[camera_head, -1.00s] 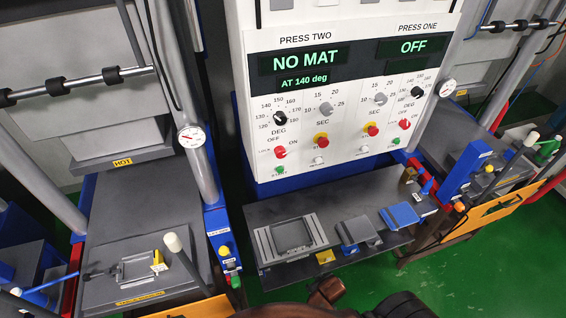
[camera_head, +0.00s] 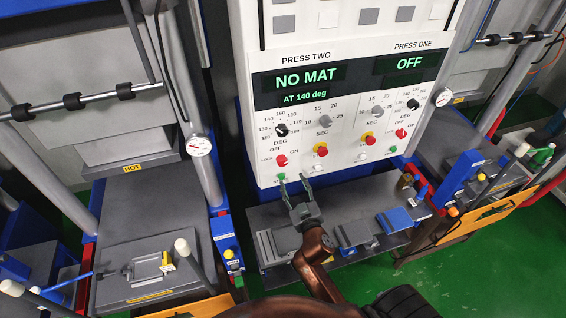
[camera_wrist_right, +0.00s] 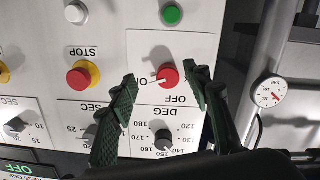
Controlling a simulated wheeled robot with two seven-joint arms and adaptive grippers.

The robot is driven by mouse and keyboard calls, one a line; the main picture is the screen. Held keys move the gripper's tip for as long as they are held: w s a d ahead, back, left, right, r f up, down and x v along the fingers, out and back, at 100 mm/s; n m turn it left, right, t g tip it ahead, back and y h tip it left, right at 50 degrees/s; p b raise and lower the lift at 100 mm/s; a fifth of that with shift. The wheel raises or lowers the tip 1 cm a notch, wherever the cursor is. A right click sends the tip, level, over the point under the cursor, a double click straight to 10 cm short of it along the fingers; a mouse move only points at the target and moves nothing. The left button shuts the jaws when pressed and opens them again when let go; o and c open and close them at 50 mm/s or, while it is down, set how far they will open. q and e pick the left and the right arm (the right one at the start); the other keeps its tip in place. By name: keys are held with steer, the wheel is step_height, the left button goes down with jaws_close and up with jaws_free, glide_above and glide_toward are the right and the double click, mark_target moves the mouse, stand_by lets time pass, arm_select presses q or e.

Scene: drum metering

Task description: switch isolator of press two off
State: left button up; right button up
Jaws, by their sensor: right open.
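The isolator of press two is a red knob (camera_head: 281,161) at the lower left of the control panel (camera_head: 262,130). In the right wrist view the knob (camera_wrist_right: 168,76) appears upside down, its white pointer toward ON rather than OFF. My right gripper (camera_head: 293,179) is open and empty, just below the knob in the head view. In the right wrist view its two fingertips (camera_wrist_right: 160,74) appear on either side of the knob; I cannot tell the remaining distance. The press two display (camera_head: 307,83) reads NO MAT, AT 140 deg. My left gripper is not in view.
A yellow-and-red stop button (camera_head: 320,150) and a green button (camera_head: 282,177) are close to the knob. The press one isolator (camera_head: 402,133) is at the right. A grey shelf (camera_head: 350,205) with several blocks lies below. The heated press stands left.

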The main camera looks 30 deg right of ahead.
mark_target(283, 164)
steer(key=shift+t, duration=0.5)
steer(key=w, duration=0.2)
steer(key=w+r+p, duration=0.1)
steer(key=w, duration=0.2)
steer(key=w+r, duration=0.1)
steer(key=w, duration=0.2)
steer(key=shift+w+d+r, duration=0.2)
steer(key=shift+d, duration=0.15)
steer(key=shift+c, duration=0.7)
steer(key=c, duration=1)
steer(key=shift+n, duration=0.3)
